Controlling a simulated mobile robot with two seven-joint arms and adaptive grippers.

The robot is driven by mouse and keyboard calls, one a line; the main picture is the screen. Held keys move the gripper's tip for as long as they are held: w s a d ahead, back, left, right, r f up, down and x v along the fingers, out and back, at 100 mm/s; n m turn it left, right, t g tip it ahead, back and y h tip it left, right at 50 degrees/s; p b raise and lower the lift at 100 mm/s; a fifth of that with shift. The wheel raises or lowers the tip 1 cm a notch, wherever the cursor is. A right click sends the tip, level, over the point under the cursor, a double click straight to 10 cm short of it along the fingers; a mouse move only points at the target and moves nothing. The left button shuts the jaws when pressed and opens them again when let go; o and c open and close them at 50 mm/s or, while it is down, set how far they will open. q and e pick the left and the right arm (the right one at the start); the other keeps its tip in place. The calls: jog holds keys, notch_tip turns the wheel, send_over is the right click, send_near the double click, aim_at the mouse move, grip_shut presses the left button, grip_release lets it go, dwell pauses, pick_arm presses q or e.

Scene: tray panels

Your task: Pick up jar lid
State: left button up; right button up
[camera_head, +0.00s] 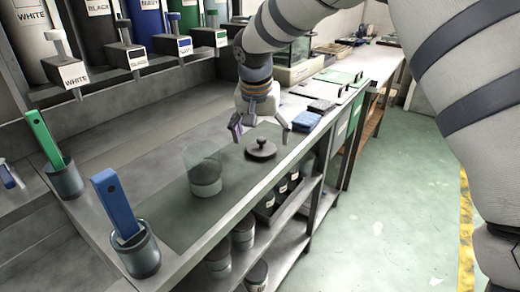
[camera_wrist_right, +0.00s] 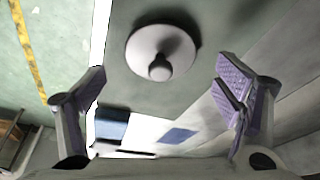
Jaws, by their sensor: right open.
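The jar lid (camera_head: 261,150) is a dark round disc with a knob on top, lying knob up on the grey bench mat. It also shows in the right wrist view (camera_wrist_right: 162,53), beyond the fingers and nearer the top of the picture. My right gripper (camera_head: 260,130) is open and empty, with its fingers spread just above and behind the lid; its fingers also show in the right wrist view (camera_wrist_right: 160,95). A clear glass jar (camera_head: 204,170) with pale contents in its bottom stands on the mat, left of the lid. My left gripper is not in view.
Two dark cups hold a green-handled tool (camera_head: 44,138) and a blue-handled tool (camera_head: 116,203) at the left. Labelled dispensers (camera_head: 120,50) line the back. Shelves below hold several jars (camera_head: 243,234).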

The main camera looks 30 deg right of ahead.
jog(key=shift+x, duration=1.2)
jog(key=shift+r, duration=0.1)
jog(key=c, duration=1)
jog(key=shift+r, duration=0.1)
